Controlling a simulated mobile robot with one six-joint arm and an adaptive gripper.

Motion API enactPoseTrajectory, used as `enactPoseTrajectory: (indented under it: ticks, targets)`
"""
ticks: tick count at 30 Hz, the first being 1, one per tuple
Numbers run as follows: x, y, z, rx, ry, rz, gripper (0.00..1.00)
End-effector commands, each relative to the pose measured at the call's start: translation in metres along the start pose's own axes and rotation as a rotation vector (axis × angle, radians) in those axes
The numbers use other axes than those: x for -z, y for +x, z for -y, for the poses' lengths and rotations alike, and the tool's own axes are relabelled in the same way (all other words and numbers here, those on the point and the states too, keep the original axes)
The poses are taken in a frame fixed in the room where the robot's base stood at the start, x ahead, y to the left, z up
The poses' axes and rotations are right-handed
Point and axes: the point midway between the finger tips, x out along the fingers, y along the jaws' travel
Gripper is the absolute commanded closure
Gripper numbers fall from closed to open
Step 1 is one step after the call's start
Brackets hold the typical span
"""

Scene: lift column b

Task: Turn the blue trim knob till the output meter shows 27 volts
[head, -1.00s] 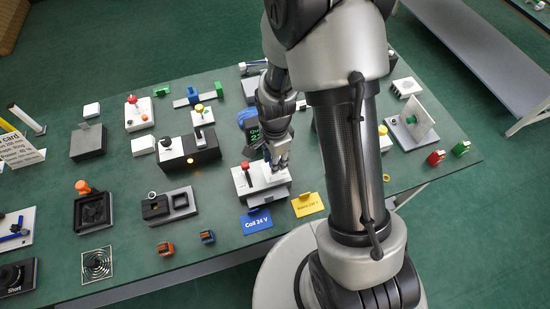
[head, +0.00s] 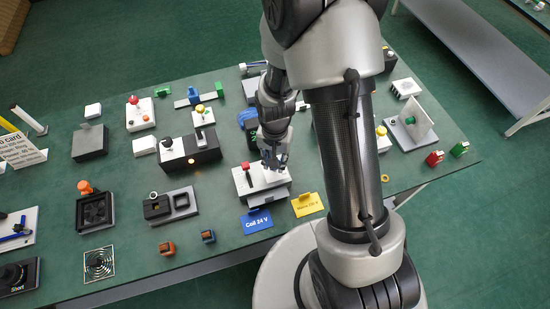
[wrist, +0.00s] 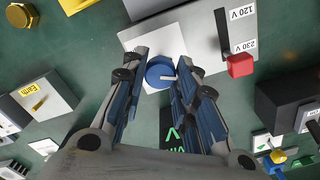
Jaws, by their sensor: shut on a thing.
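The blue trim knob (wrist: 160,72) has a pale pointer mark and sits on a white plate on a light grey box (wrist: 200,30). In the wrist view my gripper (wrist: 161,70) is shut on the knob, one finger on each side. In the head view my gripper (head: 274,163) reaches down onto the white-topped box (head: 250,187), and the knob is hidden behind it. A black display with green characters (wrist: 172,130), which may be the output meter, is partly covered by my fingers. Its reading cannot be made out.
A red-tipped lever (wrist: 239,64) stands on the same box, beside 120 V and 230 V labels. A blue "Coil 24 V" card (head: 256,222) and a yellow card (head: 307,204) stand in front. A black box (head: 190,152) is to the left. Several other devices crowd the table.

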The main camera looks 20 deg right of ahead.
Motion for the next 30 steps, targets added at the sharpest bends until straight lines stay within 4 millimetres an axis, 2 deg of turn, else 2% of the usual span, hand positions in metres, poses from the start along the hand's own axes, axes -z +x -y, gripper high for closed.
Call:
enactPoseTrajectory:
  ticks: [30]
  targets:
    - [-0.0002,-0.0004,0.0012,0.000,-0.964,-0.001,0.97]
